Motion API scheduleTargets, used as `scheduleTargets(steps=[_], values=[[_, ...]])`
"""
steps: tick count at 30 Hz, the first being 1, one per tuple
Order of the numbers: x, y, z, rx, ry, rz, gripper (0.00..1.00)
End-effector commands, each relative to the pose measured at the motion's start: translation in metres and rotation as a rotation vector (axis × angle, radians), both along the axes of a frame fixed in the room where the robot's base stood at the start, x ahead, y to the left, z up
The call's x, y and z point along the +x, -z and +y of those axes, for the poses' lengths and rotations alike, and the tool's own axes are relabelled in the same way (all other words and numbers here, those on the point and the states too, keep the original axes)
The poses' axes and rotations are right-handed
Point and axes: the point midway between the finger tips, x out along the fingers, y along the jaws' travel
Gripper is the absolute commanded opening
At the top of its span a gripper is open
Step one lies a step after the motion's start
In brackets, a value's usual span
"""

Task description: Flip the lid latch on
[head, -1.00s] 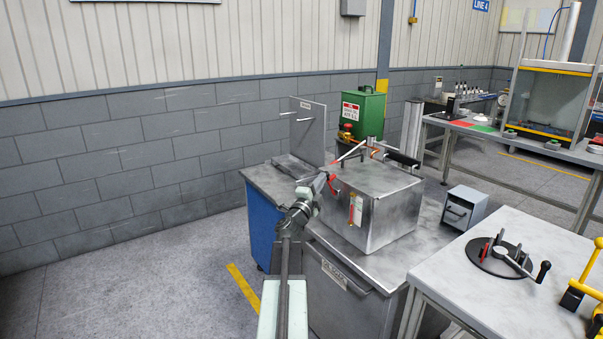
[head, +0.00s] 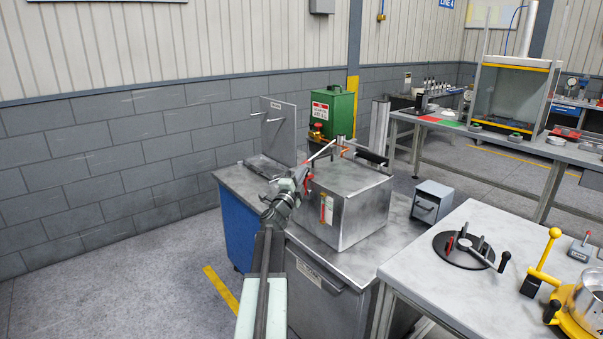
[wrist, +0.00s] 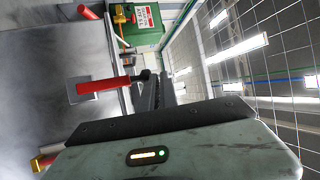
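A grey metal box with a flat lid (head: 345,178) stands on the metal cart. A red lever (head: 308,182) shows at the lid's left edge, beside my gripper (head: 298,178). In the wrist view, a red bar (wrist: 97,87) on a plate ends close to the dark fingers of my gripper (wrist: 152,90). A thin light rod (head: 321,150) with a red end rises near the lid's back left. A red-orange strip with a pale label (head: 326,208) is on the box's front face. The fingers overlap in view, so their gap and any contact are unclear.
The box rests on a metal cart (head: 362,253). An upright grey panel (head: 278,128) and a green container (head: 334,110) stand behind it. A small grey box (head: 432,200) is to the right. A table (head: 420,270) with a black round fixture (head: 465,250) is at front right.

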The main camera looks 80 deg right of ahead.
Motion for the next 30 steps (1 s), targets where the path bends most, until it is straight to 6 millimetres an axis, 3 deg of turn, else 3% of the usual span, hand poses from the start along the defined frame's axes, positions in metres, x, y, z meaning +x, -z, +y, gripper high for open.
scheduleTargets(steps=[17,20,30], values=[[-0.005,-0.003,0.002,-0.003,0.009,0.001,0.00],[-0.001,-0.006,0.017,-0.004,0.006,0.002,0.00],[0.017,-0.020,0.097,-0.003,0.002,0.001,0.00]])
